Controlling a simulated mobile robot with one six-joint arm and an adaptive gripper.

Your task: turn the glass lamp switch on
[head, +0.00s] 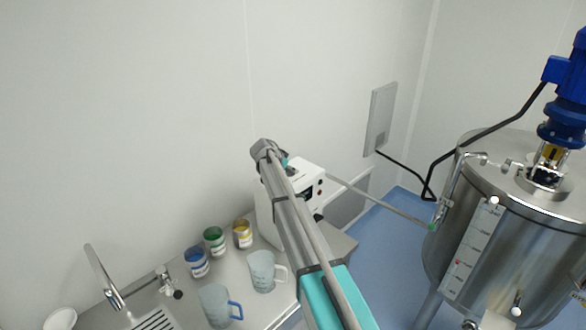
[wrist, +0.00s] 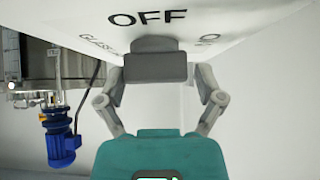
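A white control box (head: 309,175) stands on the counter, with small dark and red controls on its right-hand face. In the wrist view its white panel (wrist: 235,20) fills the top, with "OFF" in large letters and a partly covered label starting "GLASS". My gripper (wrist: 155,66) is close in front of this panel, just below "OFF". In the head view my arm hides most of my gripper.
A steel tank (head: 500,245) with a blue motor (head: 570,75) stands at the right. Several paint cans and two jugs, one blue-handled (head: 217,305) and one white-handled (head: 262,270), stand left of my arm. A sink tap (head: 103,275) is further left.

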